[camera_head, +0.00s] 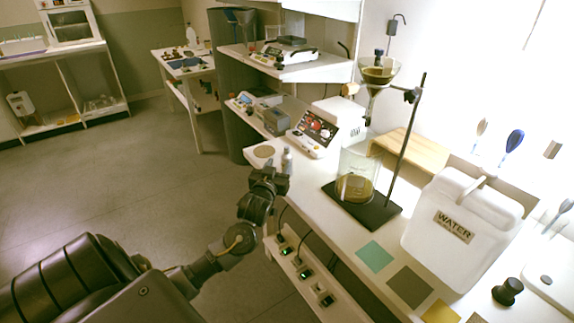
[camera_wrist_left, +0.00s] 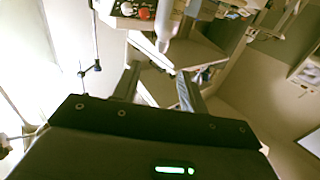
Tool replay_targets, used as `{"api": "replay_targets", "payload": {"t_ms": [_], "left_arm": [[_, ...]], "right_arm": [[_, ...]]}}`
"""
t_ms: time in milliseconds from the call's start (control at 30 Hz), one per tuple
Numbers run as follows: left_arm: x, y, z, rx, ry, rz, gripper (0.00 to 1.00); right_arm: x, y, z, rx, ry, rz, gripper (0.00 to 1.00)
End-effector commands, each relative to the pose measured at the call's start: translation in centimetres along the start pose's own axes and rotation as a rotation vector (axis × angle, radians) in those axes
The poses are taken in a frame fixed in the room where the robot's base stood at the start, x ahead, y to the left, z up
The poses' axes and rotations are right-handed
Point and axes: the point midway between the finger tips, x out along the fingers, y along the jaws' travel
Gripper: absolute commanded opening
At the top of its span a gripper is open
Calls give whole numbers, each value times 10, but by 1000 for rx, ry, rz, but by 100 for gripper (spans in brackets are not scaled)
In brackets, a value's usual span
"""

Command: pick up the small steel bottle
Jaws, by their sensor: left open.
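The small steel bottle (camera_head: 287,158) stands upright near the left front edge of the white bench, in the head view. My left gripper (camera_head: 272,178) is beside it on the near side, partly covering its lower part. In the left wrist view the bottle (camera_wrist_left: 167,27) is a pale cylinder with a narrower end, seen beyond the tips of my open left gripper (camera_wrist_left: 157,82). The space between the two fingers looks empty. My right gripper is in neither view.
A round tan pad (camera_head: 264,151) lies left of the bottle. A glass beaker (camera_head: 357,178) on a black stand base (camera_head: 378,214) stands to the right. A white water container (camera_head: 462,225) stands farther right. A power strip (camera_head: 303,270) runs below the bench edge.

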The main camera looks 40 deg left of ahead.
Motion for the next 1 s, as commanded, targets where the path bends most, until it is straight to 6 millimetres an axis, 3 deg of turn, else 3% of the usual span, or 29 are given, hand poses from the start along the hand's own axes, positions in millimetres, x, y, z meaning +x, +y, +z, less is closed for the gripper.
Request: {"api": "replay_targets", "payload": {"t_ms": [167, 500, 767, 1000], "left_arm": [[6, -2, -4, -1, 13, -5, 43], [52, -2, -4, 0, 10, -5, 43], [61, -2, -3, 0, 10, -3, 43], [95, -2, -3, 1, 11, -5, 43]], "right_arm": [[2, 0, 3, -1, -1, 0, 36], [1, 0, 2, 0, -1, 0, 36], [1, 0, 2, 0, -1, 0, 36], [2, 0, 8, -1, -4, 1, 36]]}}
